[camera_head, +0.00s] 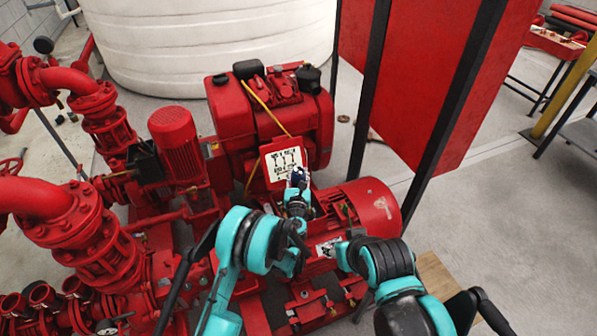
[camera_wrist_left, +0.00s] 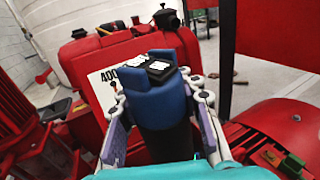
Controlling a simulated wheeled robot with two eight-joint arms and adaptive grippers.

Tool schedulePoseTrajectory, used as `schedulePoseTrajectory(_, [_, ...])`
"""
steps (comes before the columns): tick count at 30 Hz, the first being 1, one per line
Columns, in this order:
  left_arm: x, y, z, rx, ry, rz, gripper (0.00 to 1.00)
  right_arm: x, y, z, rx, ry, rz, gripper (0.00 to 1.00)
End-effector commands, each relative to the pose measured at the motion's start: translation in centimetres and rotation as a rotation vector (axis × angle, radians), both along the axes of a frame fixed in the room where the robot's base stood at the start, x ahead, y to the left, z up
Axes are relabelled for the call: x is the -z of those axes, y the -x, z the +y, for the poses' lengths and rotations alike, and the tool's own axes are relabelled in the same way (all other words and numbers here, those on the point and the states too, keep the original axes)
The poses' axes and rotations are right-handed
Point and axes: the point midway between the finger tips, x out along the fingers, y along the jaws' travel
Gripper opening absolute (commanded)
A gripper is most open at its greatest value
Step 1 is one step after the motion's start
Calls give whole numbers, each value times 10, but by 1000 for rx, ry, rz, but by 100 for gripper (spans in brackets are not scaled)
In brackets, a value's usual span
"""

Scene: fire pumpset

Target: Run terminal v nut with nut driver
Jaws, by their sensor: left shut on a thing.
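My left gripper (camera_head: 298,190) is shut on a dark blue and black tool, which I take to be the nut driver (camera_wrist_left: 163,108). In the left wrist view the fingers of the left gripper (camera_wrist_left: 162,120) press on both sides of its body. In the head view the nut driver (camera_head: 298,175) overlaps the lower right of a white panel (camera_head: 282,160) with black markings. The panel (camera_wrist_left: 105,85) is partly hidden behind the tool in the wrist view. I cannot make out the terminal V nut or the tool's tip. My right arm comes in from the lower right; its gripper is not visible.
A red motor (camera_head: 365,207) lies to the right of the left gripper. A red engine tank (camera_head: 235,105) stands behind. Red pipes and valves (camera_head: 75,215) crowd the left.

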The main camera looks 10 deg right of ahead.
Motion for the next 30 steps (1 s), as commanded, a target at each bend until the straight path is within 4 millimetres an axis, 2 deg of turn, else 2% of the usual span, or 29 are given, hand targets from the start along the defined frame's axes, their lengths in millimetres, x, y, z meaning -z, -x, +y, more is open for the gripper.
schedulePoseTrajectory(8, [-4, 0, 0, 0, 1, 0, 0, -2, 0, 0, 0, 0, 0, 46])
schedulePoseTrajectory(30, [-60, 0, 0, 0, 0, 0, 0, -30, 0, 0, 0, 0, 0, 46])
